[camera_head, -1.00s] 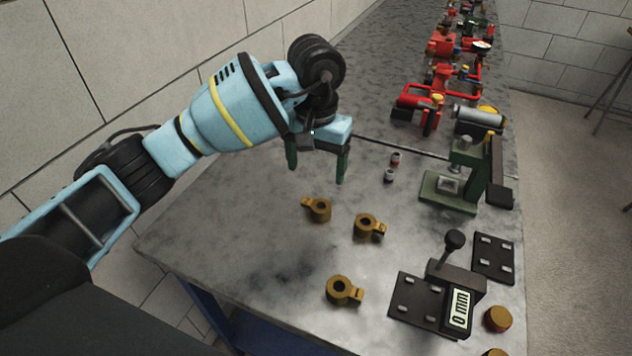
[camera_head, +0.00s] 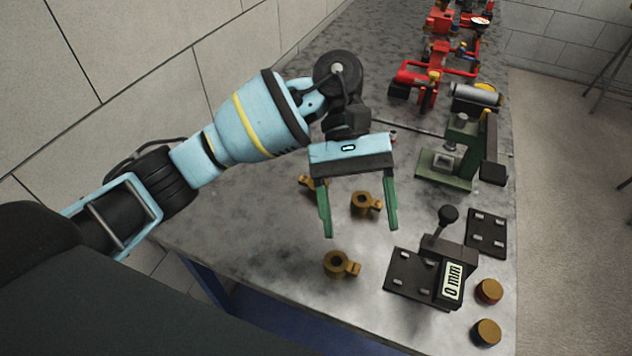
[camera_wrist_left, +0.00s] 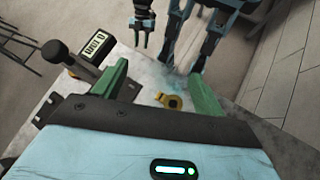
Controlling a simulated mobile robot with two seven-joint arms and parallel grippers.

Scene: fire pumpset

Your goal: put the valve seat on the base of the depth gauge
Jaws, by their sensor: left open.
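Several brass rings with a side tab, which look like valve seats, lie on the metal table: a near one (camera_head: 336,263), a middle one (camera_head: 364,203) and a far one partly hidden behind my left gripper (camera_head: 306,183). My left gripper (camera_head: 360,231) is open and empty, fingers pointing down above the table near the middle and near rings. One brass ring (camera_wrist_left: 168,101) shows between its fingers in the left wrist view. The depth gauge (camera_head: 435,272) is dark, with a lever and a "0 mm" display; its flat base (camera_head: 408,268) is bare. A small, dark gripper, apparently my right one (camera_wrist_left: 143,22), shows in the left wrist view.
A dark plate (camera_head: 487,232) lies beyond the gauge, and two brown round caps (camera_head: 488,291) (camera_head: 486,332) stand to its right. A green press-like fixture (camera_head: 450,160) stands farther back. Red pump parts (camera_head: 425,85) line the far table. The table's near left is clear.

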